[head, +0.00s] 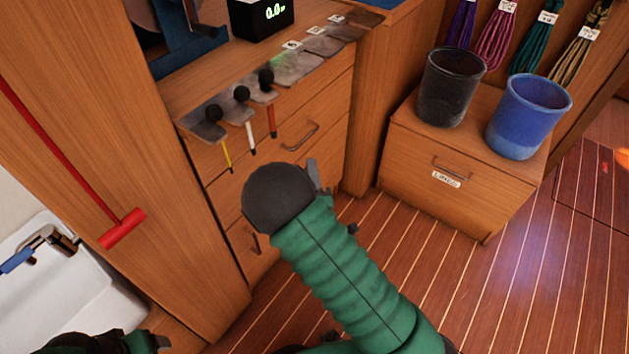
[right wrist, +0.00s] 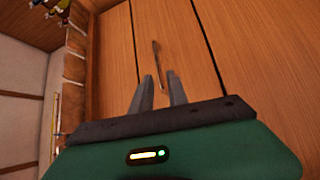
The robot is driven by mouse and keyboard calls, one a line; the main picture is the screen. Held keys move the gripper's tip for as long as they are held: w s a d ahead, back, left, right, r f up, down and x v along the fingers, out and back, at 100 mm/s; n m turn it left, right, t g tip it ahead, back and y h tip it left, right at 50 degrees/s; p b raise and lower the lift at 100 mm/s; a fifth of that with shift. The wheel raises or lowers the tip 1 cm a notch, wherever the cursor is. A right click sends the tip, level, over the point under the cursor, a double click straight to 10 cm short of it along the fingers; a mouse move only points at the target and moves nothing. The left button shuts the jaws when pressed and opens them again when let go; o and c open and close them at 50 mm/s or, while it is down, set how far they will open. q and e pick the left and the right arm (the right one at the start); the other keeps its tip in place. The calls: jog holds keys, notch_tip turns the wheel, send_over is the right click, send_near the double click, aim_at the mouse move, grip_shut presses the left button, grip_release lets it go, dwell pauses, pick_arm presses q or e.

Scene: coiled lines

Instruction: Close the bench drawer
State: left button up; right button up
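The wooden bench (head: 330,103) stands left of centre in the head view, with stacked drawer fronts. An upper drawer has a metal handle (head: 299,136); a lower handle (head: 252,240) is partly hidden behind my right wrist. I cannot tell how far any drawer stands out. My right gripper (head: 316,176) is in front of the bench, mostly hidden by its wrist. In the right wrist view its two fingers (right wrist: 160,92) are apart and empty, pointing at a drawer front with a handle (right wrist: 157,65). My left gripper (head: 158,342) is at the bottom left, fingers unclear.
A wooden locker (head: 450,185) at right bears a black bin (head: 450,88) and a blue bin (head: 528,116). A white sink (head: 75,300) is at lower left. The plank floor (head: 450,275) is clear.

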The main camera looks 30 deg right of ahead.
jog(key=v, duration=0.5)
jog(key=shift+s+f+p, duration=0.1)
jog(key=shift+s+p, duration=0.15)
jog(key=shift+p, duration=0.05)
